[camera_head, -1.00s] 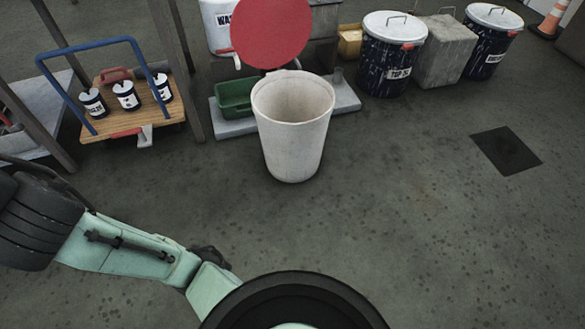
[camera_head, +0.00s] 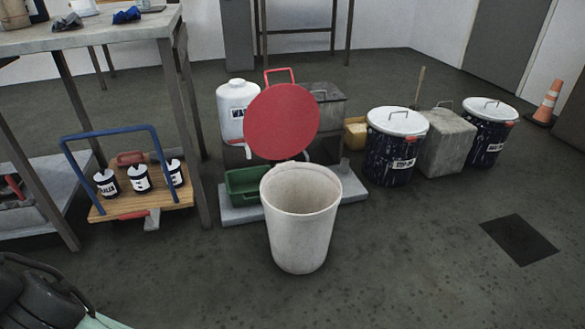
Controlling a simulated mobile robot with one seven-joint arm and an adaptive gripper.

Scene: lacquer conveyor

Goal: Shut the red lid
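A round red lid (camera_head: 282,122) stands raised, nearly upright, at the back rim of a white bin (camera_head: 300,226). The bin's mouth is uncovered and its inside looks empty as far as it shows. The bin stands upright on the floor near the middle of the view. A red bar-like handle shows above the lid's top edge; whether it belongs to the lid I cannot tell. My gripper is not in view; only a dark and pale green part of my arm shows at the lower left, well away from the bin.
A wooden cart (camera_head: 140,203) with small labelled cans and a blue handle stands left. A green tub (camera_head: 243,187) and a white jug (camera_head: 237,104) are behind the bin. Dark drums (camera_head: 392,150) and a grey block (camera_head: 449,143) stand right. The floor right of the bin is open.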

